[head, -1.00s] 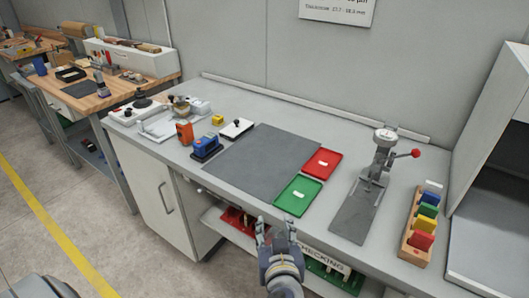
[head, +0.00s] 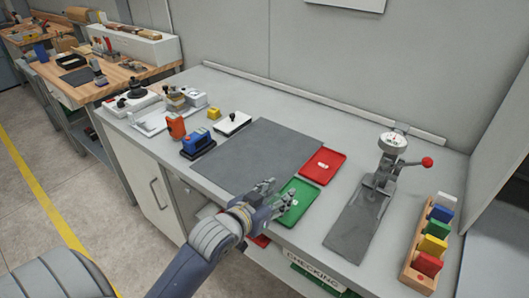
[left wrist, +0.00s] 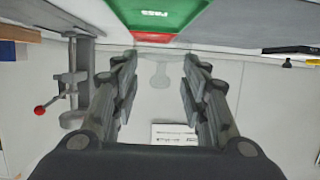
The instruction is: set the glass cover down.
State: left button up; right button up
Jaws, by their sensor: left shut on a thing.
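My left gripper (head: 284,198) is above the front of the bench, at the corner between the grey mat (head: 255,155) and the green tray (head: 298,203). In the left wrist view its fingers (left wrist: 158,80) stand apart on either side of a clear, faint shape with a knob-like stem, the glass cover (left wrist: 160,68). The gripper is shut on this cover. The cover is nearly invisible in the head view, and its exact edges and height above the bench cannot be told. My right gripper is not in view.
A red tray (head: 323,166) lies behind the green one. A dial gauge stand (head: 384,170) with a red-knobbed lever is on the right, beside a wooden rack (head: 417,268) of coloured blocks. Blue and orange devices (head: 197,142) stand left. The mat looks bare.

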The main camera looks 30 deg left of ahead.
pick_arm(q)
jog(key=shift+w+a+r, duration=0.15)
jog(key=shift+w+a, duration=0.1)
jog(key=shift+w, duration=0.05)
jog(key=w+a, duration=0.3)
jog(key=w+a+f+p, duration=0.1)
jog(key=w+a, duration=0.3)
jog(key=w+a+p, duration=0.1)
jog(key=w+a, duration=0.2)
jog(key=a, duration=0.1)
jog(key=shift+w+a+f, duration=0.1)
jog(key=shift+w+f, duration=0.05)
jog(key=shift+w, duration=0.1)
notch_tip(320, 180, down, 3)
jog(key=shift+f+p, duration=0.15)
jog(key=shift+p, duration=0.45)
jog(key=shift+f, duration=0.15)
jog(key=o, duration=1.1)
jog(key=shift+c, duration=0.2)
